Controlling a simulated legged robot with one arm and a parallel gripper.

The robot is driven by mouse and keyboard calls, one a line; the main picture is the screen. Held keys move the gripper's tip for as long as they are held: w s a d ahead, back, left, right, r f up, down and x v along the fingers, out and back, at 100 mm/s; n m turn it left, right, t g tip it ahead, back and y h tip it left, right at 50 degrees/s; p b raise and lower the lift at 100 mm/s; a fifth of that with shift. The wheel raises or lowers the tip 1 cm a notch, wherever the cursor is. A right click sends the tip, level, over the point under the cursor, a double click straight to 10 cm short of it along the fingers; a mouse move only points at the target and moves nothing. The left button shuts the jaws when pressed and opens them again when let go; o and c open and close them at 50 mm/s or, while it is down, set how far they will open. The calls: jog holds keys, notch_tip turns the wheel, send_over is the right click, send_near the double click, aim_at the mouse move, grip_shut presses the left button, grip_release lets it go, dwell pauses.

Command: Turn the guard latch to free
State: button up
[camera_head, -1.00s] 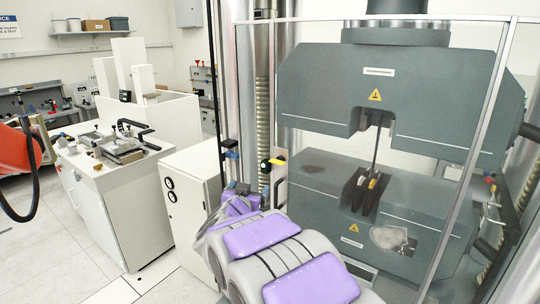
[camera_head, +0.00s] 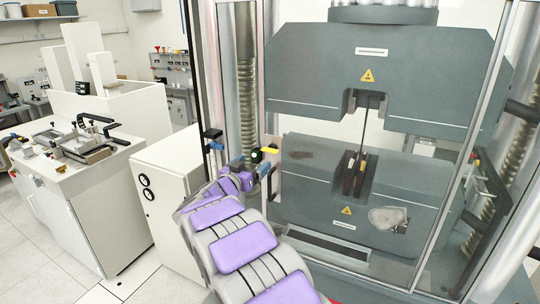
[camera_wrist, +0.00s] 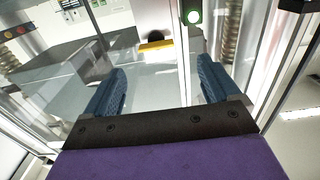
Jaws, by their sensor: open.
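The guard latch appears as a black knob with a yellow bar (camera_head: 263,154) on the pale left edge of the test machine's guard. In the wrist view the yellow bar (camera_wrist: 156,45) and dark knob lie ahead, between my fingers and beyond their tips. My gripper (camera_head: 250,165) has blue fingers and is just left of and below the latch in the head view. In the wrist view my gripper (camera_wrist: 163,78) is open, with nothing between the fingers. I see no contact with the latch. Its exact angle is hard to read.
The clear guard panel (camera_head: 455,215) stands before the grey testing machine (camera_head: 390,75). A vertical black handle (camera_head: 271,184) is beside the latch. A white cabinet (camera_head: 165,195) stands left of my arm.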

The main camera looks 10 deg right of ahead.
aim_at(270, 151)
jog(key=w+d, duration=0.4)
jog(key=d, duration=0.1)
jog(key=w+d, duration=0.2)
jog(key=d, duration=0.1)
jog(key=shift+w+d+b, duration=0.1)
jog(key=shift+w+b, duration=0.05)
jog(key=shift+b, duration=0.2)
jog(key=shift+w+d, duration=0.2)
jog(key=shift+w+a+f, duration=0.1)
jog(key=shift+w+a, duration=0.05)
jog(key=shift+a, duration=0.15)
jog(key=a, duration=0.4)
jog(key=shift+o, duration=0.3)
jog(key=shift+d, duration=0.15)
jog(key=d, duration=0.3)
jog(key=c, duration=0.4)
jog(key=shift+w+a, duration=0.15)
jog(key=shift+a, duration=0.05)
jog(key=c, duration=0.3)
jog(key=shift+a, duration=0.55)
jog(key=c, duration=0.3)
jog(key=shift+c, duration=0.6)
